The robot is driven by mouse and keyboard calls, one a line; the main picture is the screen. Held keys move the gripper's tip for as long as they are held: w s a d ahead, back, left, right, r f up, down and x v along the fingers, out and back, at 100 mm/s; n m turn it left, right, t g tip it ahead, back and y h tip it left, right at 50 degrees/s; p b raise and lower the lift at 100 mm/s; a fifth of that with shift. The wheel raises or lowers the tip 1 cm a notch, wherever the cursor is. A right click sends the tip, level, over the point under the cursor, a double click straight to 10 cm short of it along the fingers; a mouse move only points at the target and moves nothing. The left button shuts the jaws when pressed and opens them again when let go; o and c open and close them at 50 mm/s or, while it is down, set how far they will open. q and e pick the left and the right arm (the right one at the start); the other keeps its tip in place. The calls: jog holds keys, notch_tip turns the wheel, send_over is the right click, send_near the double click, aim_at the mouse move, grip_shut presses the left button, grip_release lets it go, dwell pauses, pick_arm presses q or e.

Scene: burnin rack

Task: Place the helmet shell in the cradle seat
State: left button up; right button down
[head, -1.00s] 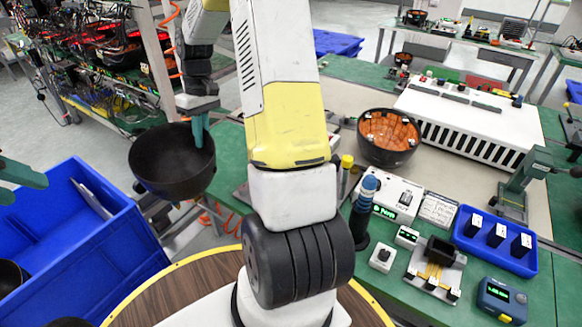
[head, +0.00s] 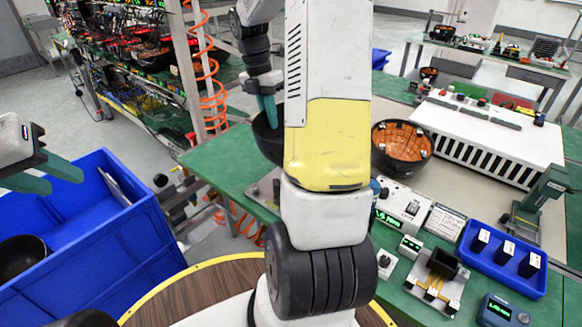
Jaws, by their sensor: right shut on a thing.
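A black bowl-shaped helmet shell (head: 267,141) hangs over the left edge of the green bench, partly hidden behind my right arm. My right gripper (head: 268,112) is shut on its rim, with teal fingers pointing down. My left gripper (head: 66,183) is at the far left above the blue bin, its two teal fingers apart and empty. I cannot make out the cradle seat for certain; my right arm covers part of the bench. A grey plate (head: 262,190) shows at the bench edge, partly hidden.
A blue bin (head: 95,235) at left holds another dark shell (head: 20,257). An orange-lined black bowl (head: 402,146) sits on the bench before a white slotted unit (head: 485,137). A blue tray (head: 504,262), a small fixture (head: 437,277) and several devices crowd the right.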

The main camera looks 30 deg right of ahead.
aim_at(281, 136)
jog(key=f+n, duration=0.1)
jog(key=s+d+f+n, duration=0.1)
jog(key=d+f+n, duration=0.1)
jog(key=shift+s+n+h, duration=0.3)
jog(key=shift+n+t, duration=0.3)
notch_tip(281, 136, down, 6)
jog(key=shift+f, duration=2.2)
jog(key=c, duration=1.6)
grip_release()
jog(key=shift+o, duration=0.2)
